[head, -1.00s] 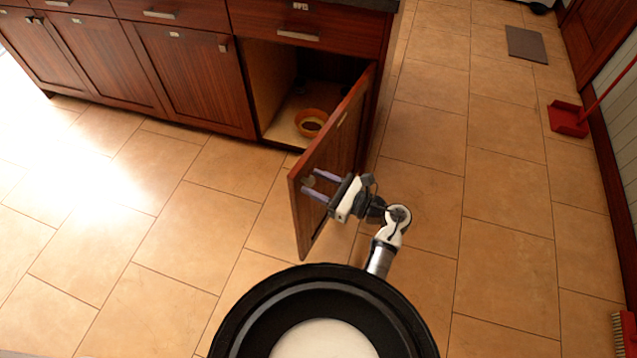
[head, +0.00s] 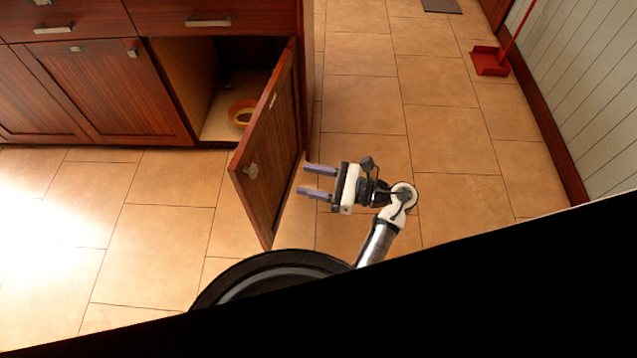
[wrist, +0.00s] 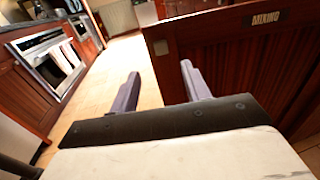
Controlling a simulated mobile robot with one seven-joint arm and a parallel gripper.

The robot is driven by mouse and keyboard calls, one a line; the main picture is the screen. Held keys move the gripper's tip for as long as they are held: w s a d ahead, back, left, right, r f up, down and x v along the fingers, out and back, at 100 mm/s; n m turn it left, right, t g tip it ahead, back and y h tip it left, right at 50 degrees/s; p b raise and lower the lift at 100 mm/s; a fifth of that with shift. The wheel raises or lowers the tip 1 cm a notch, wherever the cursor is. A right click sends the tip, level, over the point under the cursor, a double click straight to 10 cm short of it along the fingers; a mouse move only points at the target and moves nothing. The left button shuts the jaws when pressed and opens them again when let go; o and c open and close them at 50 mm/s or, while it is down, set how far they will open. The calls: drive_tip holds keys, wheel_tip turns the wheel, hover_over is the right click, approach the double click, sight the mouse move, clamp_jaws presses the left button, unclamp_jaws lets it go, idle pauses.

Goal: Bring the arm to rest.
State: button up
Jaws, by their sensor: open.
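My gripper (head: 318,182) is open and empty, its two purple fingers parallel and apart. In the head view it is just right of the open cabinet door (head: 268,165), fingers pointing left toward the door. A gap of floor shows between fingertips and door in that view. In the wrist view the fingers (wrist: 160,92) reach forward, with a dark wooden panel labelled "MIXING" (wrist: 225,60) ahead and to the right. My arm is bent, its lower part rising from my base.
The open cabinet holds an orange bowl (head: 241,112). The tiled floor right of my arm is clear up to the wall. A red dustpan (head: 490,60) stands at the far right. A large black area hides the lower right of the head view.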

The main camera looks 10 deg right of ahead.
drive_tip(key=shift+v, duration=0.85)
